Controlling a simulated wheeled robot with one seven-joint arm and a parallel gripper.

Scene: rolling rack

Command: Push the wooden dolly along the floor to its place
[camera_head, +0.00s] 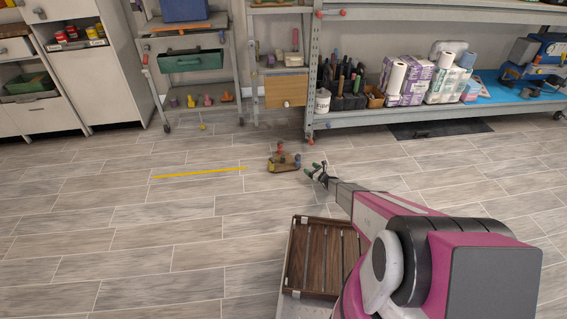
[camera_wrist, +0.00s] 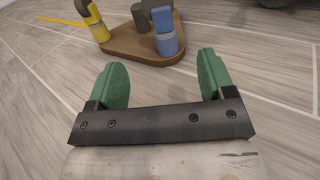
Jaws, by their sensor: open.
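The wooden dolly (camera_head: 284,166) is a small, rounded triangular board on the floor, left of my gripper in the head view. Coloured upright parts stand on it. My gripper (camera_head: 315,172) is low over the floor with green fingertips. In the wrist view my gripper (camera_wrist: 162,82) is open, with nothing between the fingers. A gap of floor shows between the fingers and the dolly.
A yellow line (camera_head: 200,172) lies on the floor left of the dolly. A metal shelf (camera_head: 430,115) with supplies stands at the back right. A rack with a green bin (camera_head: 190,61) and cabinets stand at the back left. A slatted wooden tray (camera_head: 322,262) is near me. The left floor is clear.

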